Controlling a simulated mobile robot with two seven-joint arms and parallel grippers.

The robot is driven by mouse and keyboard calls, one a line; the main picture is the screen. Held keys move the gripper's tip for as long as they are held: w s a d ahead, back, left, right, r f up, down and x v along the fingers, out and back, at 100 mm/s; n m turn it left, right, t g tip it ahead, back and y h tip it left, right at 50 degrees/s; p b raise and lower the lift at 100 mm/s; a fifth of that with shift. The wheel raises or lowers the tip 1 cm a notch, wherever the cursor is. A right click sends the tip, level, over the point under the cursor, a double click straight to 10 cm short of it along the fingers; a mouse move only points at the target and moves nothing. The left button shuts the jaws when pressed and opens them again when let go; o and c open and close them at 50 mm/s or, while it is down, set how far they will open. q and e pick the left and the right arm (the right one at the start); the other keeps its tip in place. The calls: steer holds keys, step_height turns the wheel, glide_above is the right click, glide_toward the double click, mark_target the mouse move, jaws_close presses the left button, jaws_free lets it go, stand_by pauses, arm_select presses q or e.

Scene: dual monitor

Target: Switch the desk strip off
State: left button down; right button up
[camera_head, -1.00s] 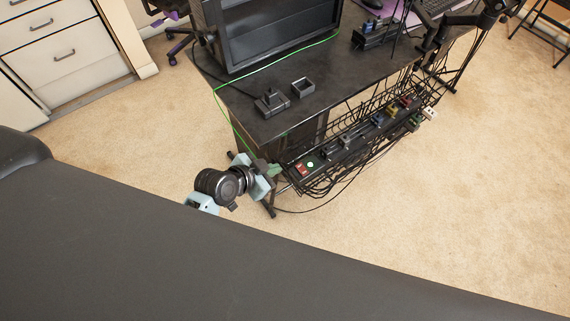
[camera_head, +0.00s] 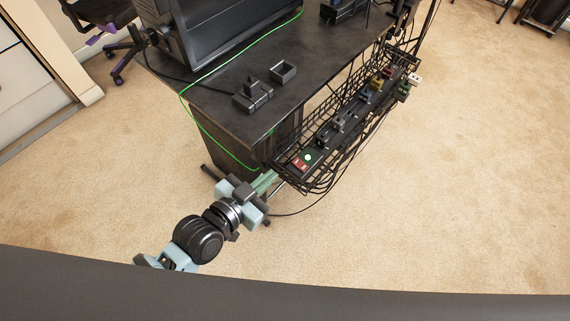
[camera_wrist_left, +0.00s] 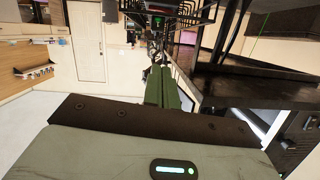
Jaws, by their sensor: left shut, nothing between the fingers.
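The desk strip (camera_head: 330,139) is a long black power strip lying in a wire basket along the desk's edge. Its near end has a red rocker switch (camera_head: 298,163) and a round green light (camera_head: 308,157) that is lit. Several plugs sit along it. My left gripper (camera_head: 271,177) is shut and empty, its green fingers pointing at the strip's near end, just short of the red switch. In the left wrist view the closed fingers (camera_wrist_left: 162,88) point toward the basket, where a small green glow (camera_wrist_left: 157,20) shows. My right gripper is not in view.
The black desk (camera_head: 215,95) carries a dark case (camera_head: 215,35), a small black plug block (camera_head: 253,95) and a small open box (camera_head: 283,71). A green cable (camera_head: 205,127) hangs over the desk edge near my left gripper. Carpet (camera_head: 430,200) is clear at right.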

arm_select(q)
steer(key=shift+d, duration=0.1)
stand_by(0.3)
steer(key=b, duration=0.1)
glide_above(291, 170)
step_height(291, 170, down, 2)
step_height(291, 170, down, 4)
steer(key=shift+d+r+b, duration=0.15)
steer(key=shift+r+b, duration=0.1)
steer(key=shift+b, duration=0.5)
steer(key=shift+f, duration=0.45)
steer(key=shift+f+n+h+b, duration=0.3)
steer(key=shift+f+b, duration=0.15)
steer(key=shift+b, duration=0.1)
steer(key=shift+r, duration=0.15)
